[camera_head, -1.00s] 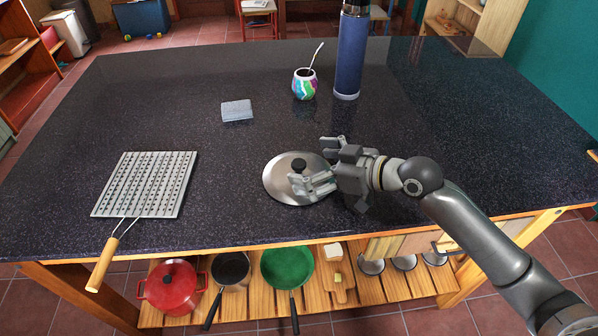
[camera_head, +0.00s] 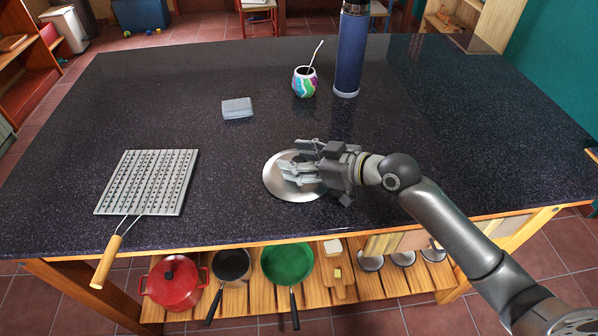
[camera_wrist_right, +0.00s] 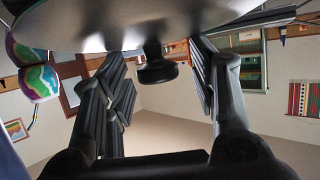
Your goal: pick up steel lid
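The round steel lid (camera_head: 297,192) lies on the dark countertop near its front edge. My right gripper (camera_head: 293,164) is over the lid and hides its knob in the head view. In the right wrist view, which is upside down, the lid (camera_wrist_right: 160,22) spans the top and its black knob (camera_wrist_right: 155,72) points down. There my right gripper (camera_wrist_right: 157,62) is open, with one finger on each side of the knob and a gap visible on both sides. My left gripper is not in view.
The countertop (camera_head: 170,100) holds a grill rack (camera_head: 150,180) at left, a grey box (camera_head: 237,108), a colourful mate cup (camera_head: 305,82) and a blue bottle (camera_head: 350,50) farther back. Pans and a red pot (camera_head: 174,283) stand on the shelf below.

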